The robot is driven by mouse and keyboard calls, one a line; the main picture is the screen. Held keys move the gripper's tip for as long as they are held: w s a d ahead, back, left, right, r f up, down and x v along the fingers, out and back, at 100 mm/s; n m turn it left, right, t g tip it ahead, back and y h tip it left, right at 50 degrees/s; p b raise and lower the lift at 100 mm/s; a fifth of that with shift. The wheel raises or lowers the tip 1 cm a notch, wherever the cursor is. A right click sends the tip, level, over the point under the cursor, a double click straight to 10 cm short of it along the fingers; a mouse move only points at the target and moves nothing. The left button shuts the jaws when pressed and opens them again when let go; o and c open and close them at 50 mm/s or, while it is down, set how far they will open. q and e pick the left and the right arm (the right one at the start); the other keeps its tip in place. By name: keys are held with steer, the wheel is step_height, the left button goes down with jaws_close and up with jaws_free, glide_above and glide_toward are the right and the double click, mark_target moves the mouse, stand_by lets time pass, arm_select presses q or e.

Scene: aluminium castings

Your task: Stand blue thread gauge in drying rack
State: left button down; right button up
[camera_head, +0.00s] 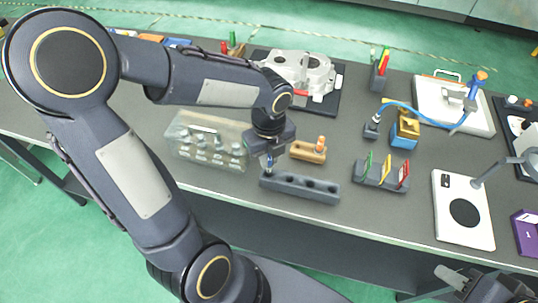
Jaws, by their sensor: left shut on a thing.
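My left gripper (268,160) points down and is shut on the blue thread gauge (269,167), a small upright thing mostly hidden between the fingers. It is at the left end of a dark grey rack (312,193) with a row of round holes, which I take as the drying rack. I cannot tell whether the gauge's lower end is inside the leftmost hole or just above it. Other holes to the right look empty. My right gripper (455,278) is partly in view at the bottom right, beyond the table's front edge; its opening is unclear.
A clear case (208,140) stands left of the gripper. A tan block (305,152) with an orange-topped piece is just behind the rack. A slotted holder (377,180) with coloured pieces stands to the right. A casting (300,70) lies behind.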

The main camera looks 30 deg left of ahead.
mark_target(269, 165)
arm_select(q)
steer(key=shift+f+b, duration=1.35)
steer(key=shift+f, duration=0.55)
steer(key=c, duration=1.3)
jaws_free()
steer(key=shift+r, duration=0.1)
step_height(269, 165, up, 8)
steer(key=shift+f+p, duration=0.1)
steer(key=shift+p, duration=0.25)
steer(key=shift+s+n, duration=0.3)
steer(key=shift+n, duration=0.2)
steer(key=s+d+r+n+t+h, duration=0.1)
steer(key=s+n+t+h, duration=0.2)
steer(key=s+n, duration=0.8)
steer(key=n+t, duration=0.2)
steer(key=n, duration=1.2)
steer(key=shift+r+t+h, duration=0.3)
steer(key=shift+r+h, duration=0.1)
